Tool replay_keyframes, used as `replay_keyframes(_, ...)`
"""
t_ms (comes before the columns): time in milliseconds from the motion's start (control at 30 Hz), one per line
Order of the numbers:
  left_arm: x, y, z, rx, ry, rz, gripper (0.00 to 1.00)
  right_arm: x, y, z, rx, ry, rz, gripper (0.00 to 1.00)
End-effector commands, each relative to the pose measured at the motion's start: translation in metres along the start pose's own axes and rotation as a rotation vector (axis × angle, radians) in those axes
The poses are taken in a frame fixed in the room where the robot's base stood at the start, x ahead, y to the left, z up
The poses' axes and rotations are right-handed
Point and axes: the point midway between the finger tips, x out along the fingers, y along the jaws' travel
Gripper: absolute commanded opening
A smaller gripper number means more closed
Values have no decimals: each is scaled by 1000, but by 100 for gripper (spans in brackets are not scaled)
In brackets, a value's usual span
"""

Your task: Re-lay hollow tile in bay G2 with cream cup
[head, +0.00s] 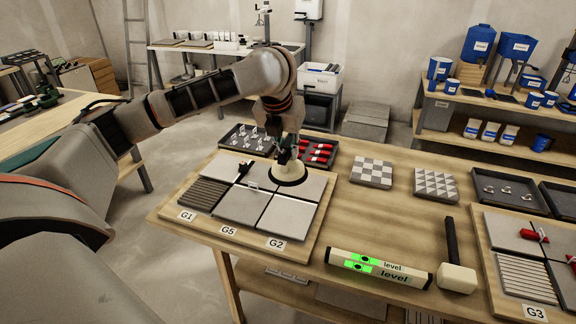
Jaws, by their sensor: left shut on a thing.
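The cream cup (289,170) has a wide cream body and a dark lower rim. My left gripper (285,150) points down and is shut on the top of the cup. The cup is over the back right part of the tile board, behind the tile in bay G2 (286,214). I cannot tell whether its rim touches the tile below. The G2 tile is plain grey, at the front right of the board, above the G2 label (276,244). It looks flat, and nothing shows its hollowness. My right gripper is not in view.
A dark ribbed tile (203,193) is in G1. A small black piece (243,169) and a pale clip (253,185) stand on the board. A tray with clips and red wedges (318,152) is behind. A level (380,268) and a mallet (457,277) lie to the right.

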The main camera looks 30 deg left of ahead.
Motion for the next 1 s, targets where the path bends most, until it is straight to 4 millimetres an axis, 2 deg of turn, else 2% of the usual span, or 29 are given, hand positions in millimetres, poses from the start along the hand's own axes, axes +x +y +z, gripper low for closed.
replay_keyframes(33, -10, 0, 5, 0, -5, 0, 0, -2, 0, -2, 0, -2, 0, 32)
replay_keyframes(100, -19, 0, 9, -2, -4, 0, 0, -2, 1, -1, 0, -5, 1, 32)
replay_keyframes(267, -33, 0, 14, -1, -4, 0, 0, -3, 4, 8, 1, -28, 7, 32)
replay_keyframes(400, -45, 0, 19, -1, -2, -1, 0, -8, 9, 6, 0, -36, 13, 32)
replay_keyframes(600, -58, 0, 25, -1, -3, 0, 0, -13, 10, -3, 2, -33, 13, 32)
replay_keyframes(1000, -82, 0, 34, -1, -3, 0, 0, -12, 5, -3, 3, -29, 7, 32)
